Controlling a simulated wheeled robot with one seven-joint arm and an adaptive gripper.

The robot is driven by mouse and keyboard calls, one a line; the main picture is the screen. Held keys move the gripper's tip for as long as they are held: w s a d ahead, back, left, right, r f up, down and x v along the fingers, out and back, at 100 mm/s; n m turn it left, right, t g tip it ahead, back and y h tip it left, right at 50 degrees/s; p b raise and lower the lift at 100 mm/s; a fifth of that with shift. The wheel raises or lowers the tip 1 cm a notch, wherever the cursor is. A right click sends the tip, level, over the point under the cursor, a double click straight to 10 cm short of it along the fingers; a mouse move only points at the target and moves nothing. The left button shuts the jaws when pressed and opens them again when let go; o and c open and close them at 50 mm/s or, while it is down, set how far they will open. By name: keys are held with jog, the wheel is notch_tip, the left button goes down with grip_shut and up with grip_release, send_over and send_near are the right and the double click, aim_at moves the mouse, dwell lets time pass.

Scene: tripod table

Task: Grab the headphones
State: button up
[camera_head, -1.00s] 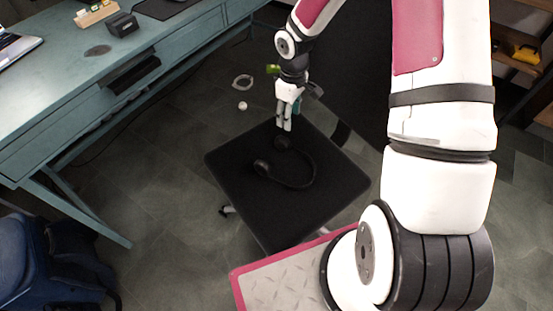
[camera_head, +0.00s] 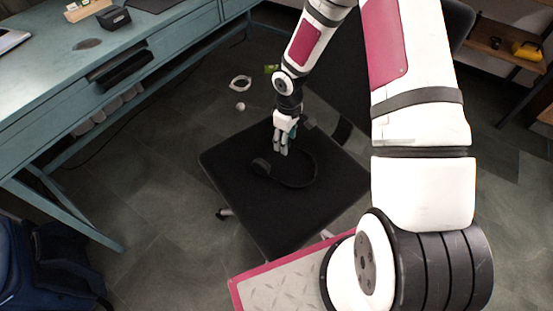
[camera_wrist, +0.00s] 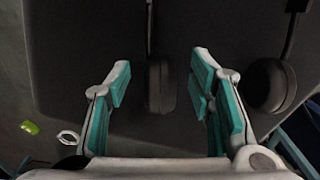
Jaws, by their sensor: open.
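The black headphones (camera_head: 312,178) lie on a black square seat-like top (camera_head: 275,225). One ear cup shows at the left, and the band curves to the right. The other ear cup is hidden behind my gripper (camera_head: 280,152) in the head view. My gripper is open and points down at the far part of the headphones. In the wrist view, one ear cup (camera_wrist: 160,85) lies in line with the gap between the open fingers (camera_wrist: 160,78). The other ear cup (camera_wrist: 270,86) is outside the right finger. Contact cannot be told.
A teal desk (camera_head: 100,95) stands at the left, with a blue bag (camera_head: 45,260) on the floor below. A white ring (camera_head: 240,83) and a small white ball (camera_head: 240,106) lie on the floor behind the black top. A shelf (camera_head: 505,58) stands at the back right.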

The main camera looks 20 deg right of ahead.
jog(key=shift+f, duration=0.65)
jog(key=shift+r, duration=0.1)
jog(key=shift+c, duration=0.5)
grip_shut()
jog(key=shift+r, duration=0.1)
